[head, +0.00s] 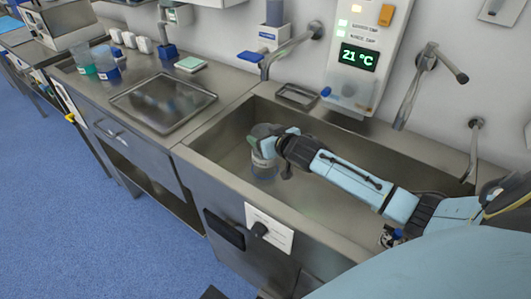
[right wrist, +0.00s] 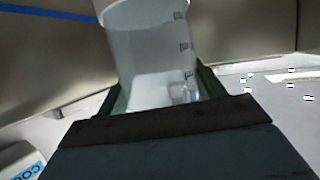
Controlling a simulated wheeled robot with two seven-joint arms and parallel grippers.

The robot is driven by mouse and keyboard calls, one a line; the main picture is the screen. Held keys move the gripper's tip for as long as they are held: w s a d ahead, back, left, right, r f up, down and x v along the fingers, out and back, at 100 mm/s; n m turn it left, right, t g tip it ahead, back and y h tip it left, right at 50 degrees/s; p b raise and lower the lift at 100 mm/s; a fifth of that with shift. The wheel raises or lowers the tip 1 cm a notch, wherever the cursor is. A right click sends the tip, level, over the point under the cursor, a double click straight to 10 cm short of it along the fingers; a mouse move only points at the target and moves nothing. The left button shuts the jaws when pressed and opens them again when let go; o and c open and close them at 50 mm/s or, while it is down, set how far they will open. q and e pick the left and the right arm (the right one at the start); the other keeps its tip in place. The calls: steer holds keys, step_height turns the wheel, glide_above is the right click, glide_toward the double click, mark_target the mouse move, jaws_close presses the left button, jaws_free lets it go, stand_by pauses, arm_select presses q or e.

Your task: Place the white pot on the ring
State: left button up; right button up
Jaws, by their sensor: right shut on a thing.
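A whitish, see-through pot (head: 262,146) with dark graduation marks is upright between the fingers of my right gripper (head: 283,141), inside or above the steel sink. In the right wrist view the pot (right wrist: 152,50) sits between the two dark green fingers of the gripper (right wrist: 163,95), which is shut on it. Below the pot in the head view there is a faint bluish round shape near the sink floor; I cannot tell whether it is the ring or the pot's base. No other ring shows clearly. My left gripper is not in view.
The steel sink (head: 225,140) has raised walls around the pot, with free floor to the right. Taps (head: 290,50) and a wall panel reading 21 °C (head: 360,57) stand behind. The left counter holds a steel tray (head: 163,100), beakers (head: 105,65) and several small white containers (head: 129,40).

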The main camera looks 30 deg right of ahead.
step_height(320, 180, down, 5)
steer(key=shift+r+b, duration=0.2)
steer(key=shift+b, duration=0.4)
steer(key=shift+f, duration=0.15)
steer(key=o, duration=1.3)
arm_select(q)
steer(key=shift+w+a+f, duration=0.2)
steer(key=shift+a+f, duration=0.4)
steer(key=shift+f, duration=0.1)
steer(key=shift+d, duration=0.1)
